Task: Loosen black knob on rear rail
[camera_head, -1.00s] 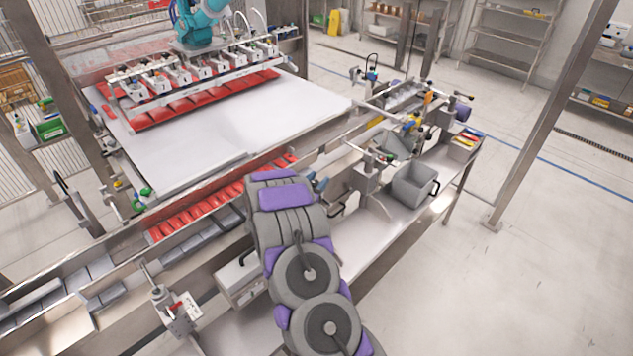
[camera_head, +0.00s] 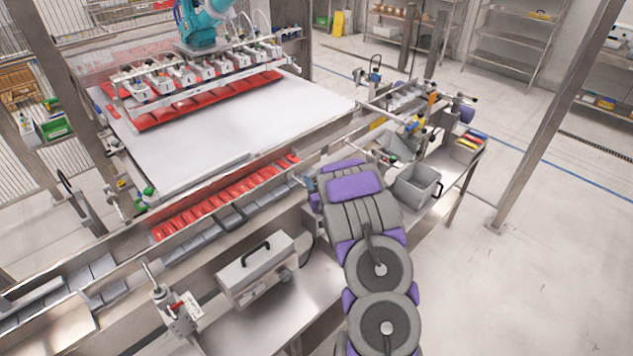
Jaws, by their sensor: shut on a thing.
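My grey and purple arm reaches up from the bottom right, and its wide end link covers the spot beneath it. My gripper is hidden behind this link, so its fingers and anything between them do not show. Small blue-grey pieces stick out at the link's left edge, but I cannot tell what they are. The long metal rail (camera_head: 345,137) runs up to the right behind my arm. Clamps and fittings (camera_head: 415,122) with small dark and coloured parts sit near its right end. I cannot single out the black knob.
A grey box with a black handle (camera_head: 256,268) sits on the lower steel shelf, left of my arm. A grey bin (camera_head: 415,185) stands to the right. Red packs (camera_head: 225,208) lie in a row beside the white table (camera_head: 215,140). Open floor (camera_head: 560,270) lies at the right.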

